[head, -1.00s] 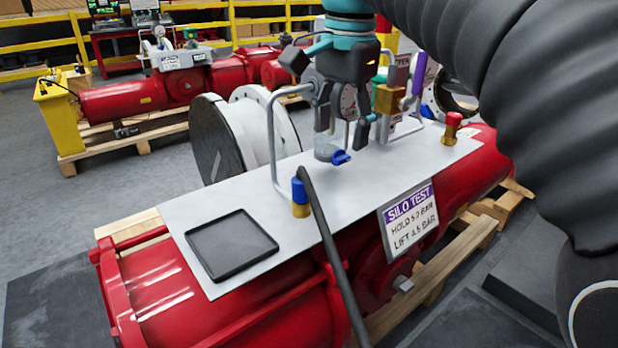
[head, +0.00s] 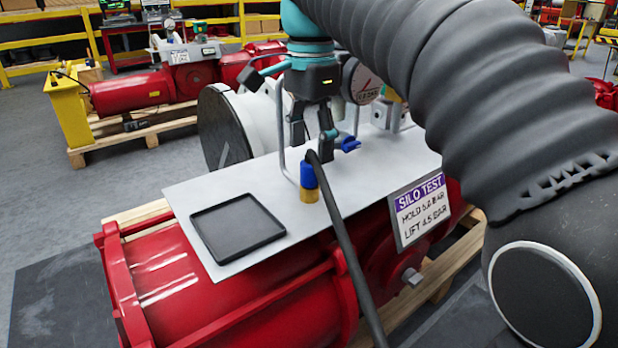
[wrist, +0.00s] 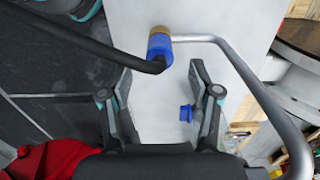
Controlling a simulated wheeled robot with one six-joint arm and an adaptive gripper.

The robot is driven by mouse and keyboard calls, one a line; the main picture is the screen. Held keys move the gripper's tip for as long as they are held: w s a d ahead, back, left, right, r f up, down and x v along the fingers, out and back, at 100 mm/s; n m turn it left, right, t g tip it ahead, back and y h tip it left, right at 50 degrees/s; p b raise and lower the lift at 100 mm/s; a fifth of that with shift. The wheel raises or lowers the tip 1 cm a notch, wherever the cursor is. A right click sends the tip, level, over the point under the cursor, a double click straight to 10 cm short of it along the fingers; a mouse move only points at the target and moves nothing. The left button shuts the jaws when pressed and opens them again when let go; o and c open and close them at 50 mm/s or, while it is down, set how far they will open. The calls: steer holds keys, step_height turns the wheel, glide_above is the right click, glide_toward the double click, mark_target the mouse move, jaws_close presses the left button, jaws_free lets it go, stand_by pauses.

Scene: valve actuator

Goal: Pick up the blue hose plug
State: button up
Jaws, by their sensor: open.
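The blue hose plug (head: 307,174) sits upright on a brass fitting (head: 309,195) on the metal plate, with a black hose (head: 345,255) bending from its top. In the wrist view the plug (wrist: 160,45) appears just beyond and between the fingertips. My gripper (head: 311,146) is open and empty, pointing down above and slightly behind the plug. Its two spread fingers also show in the wrist view (wrist: 160,72). I see no contact between the fingers and the plug.
A bent metal rail (wrist: 255,90) rises close beside the plug. A small blue valve part (head: 348,144) is on the plate behind the gripper. A black tray (head: 238,228) lies at left on the plate (head: 185,200). A gauge (head: 362,82) stands behind.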

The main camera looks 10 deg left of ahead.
mark_target(310, 154)
steer(key=shift+s+f+b, duration=0.1)
steer(key=shift+f+b, duration=0.75)
steer(key=shift+f, duration=1.8)
steer(key=shift+c, duration=0.2)
jaws_close()
